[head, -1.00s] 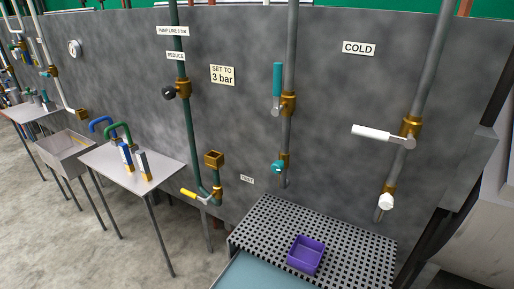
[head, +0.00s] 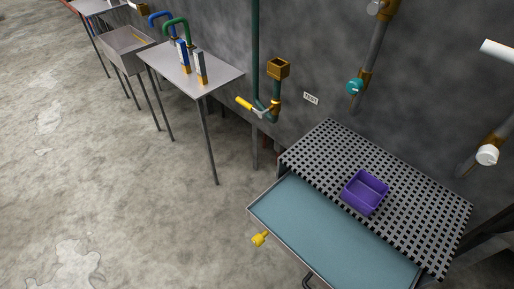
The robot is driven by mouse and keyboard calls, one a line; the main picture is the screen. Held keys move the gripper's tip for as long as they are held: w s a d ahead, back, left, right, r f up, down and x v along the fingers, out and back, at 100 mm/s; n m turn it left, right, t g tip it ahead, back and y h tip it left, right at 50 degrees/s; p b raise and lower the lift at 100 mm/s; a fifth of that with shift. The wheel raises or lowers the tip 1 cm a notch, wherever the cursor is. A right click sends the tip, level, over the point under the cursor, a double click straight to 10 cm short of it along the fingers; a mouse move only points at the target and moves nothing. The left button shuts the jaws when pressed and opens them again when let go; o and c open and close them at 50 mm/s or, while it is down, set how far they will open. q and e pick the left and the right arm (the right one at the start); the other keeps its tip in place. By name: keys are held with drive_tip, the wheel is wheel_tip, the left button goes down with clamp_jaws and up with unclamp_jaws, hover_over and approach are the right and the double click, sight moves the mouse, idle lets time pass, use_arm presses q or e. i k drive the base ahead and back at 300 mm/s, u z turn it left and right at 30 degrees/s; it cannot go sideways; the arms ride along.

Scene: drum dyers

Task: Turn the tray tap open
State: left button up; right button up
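The tray lies in front of a perforated grey bench top (head: 420,214). Neither of my grippers is in view.
A purple open box (head: 365,192) stands on the perforated top. A yellow-handled valve (head: 245,104) on a green pipe is behind, by the wall. Teal (head: 355,87) and white (head: 487,155) taps hang at right.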

sight(258, 239)
drive_tip(key=z, duration=1.9)
drive_tip(key=k, duration=1.3)
drive_tip(key=u, duration=2)
drive_tip(key=i, duration=0.55)
drive_tip(key=u, duration=0.05)
